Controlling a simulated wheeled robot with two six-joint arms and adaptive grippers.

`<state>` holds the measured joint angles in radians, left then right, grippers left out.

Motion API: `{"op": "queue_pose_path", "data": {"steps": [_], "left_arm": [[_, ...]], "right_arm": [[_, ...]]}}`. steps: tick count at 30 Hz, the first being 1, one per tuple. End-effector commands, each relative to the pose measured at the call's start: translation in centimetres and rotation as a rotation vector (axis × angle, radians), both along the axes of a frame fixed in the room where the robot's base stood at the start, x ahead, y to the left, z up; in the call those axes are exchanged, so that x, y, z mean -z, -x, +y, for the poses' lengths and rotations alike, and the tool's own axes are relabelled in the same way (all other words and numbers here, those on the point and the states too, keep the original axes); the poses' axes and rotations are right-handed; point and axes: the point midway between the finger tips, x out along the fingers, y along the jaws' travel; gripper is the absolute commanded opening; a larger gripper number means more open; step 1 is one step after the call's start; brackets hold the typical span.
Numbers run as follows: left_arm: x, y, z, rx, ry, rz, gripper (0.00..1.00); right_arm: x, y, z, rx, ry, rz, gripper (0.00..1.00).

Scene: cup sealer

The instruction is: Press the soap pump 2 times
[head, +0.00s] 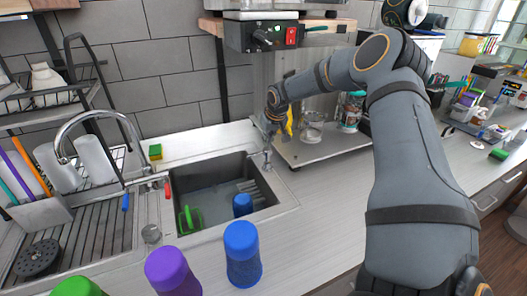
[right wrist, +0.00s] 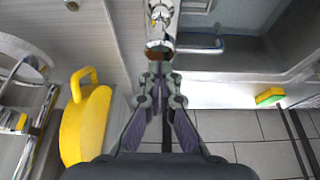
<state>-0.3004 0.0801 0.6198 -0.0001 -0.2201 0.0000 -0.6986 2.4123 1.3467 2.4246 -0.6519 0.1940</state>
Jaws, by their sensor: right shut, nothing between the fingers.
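The soap pump (head: 267,161) is a small metallic fitting at the right rim of the sink. In the right wrist view the metal pump (right wrist: 160,46) is just ahead of the fingertips. My right gripper (head: 268,138) is directly above the pump in the head view, pointing down. Its fingers (right wrist: 158,76) are closed together with nothing between them. The gripper partly hides the pump top, so I cannot tell whether they touch. My left gripper is not in view.
The sink basin (head: 215,200) holds a green-handled item (head: 187,220) and a blue cup (head: 242,205). A yellow object (right wrist: 85,125) stands close beside my right gripper. A metal faucet (head: 95,118) is at left. Purple (head: 171,272) and blue (head: 242,254) cups stand in front.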

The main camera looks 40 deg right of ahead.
Motion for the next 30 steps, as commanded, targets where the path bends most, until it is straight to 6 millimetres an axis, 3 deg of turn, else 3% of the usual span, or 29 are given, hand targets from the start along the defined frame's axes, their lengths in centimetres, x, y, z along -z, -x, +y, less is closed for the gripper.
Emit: {"op": "queue_pose_path", "data": {"steps": [24, 30], "left_arm": [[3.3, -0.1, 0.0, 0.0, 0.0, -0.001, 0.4], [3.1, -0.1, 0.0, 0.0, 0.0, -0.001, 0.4]], "right_arm": [[3.7, 0.1, 0.1, 0.0, -0.001, 0.004, 0.0], [3.5, 0.2, 0.1, 0.0, -0.003, 0.005, 0.0]]}}
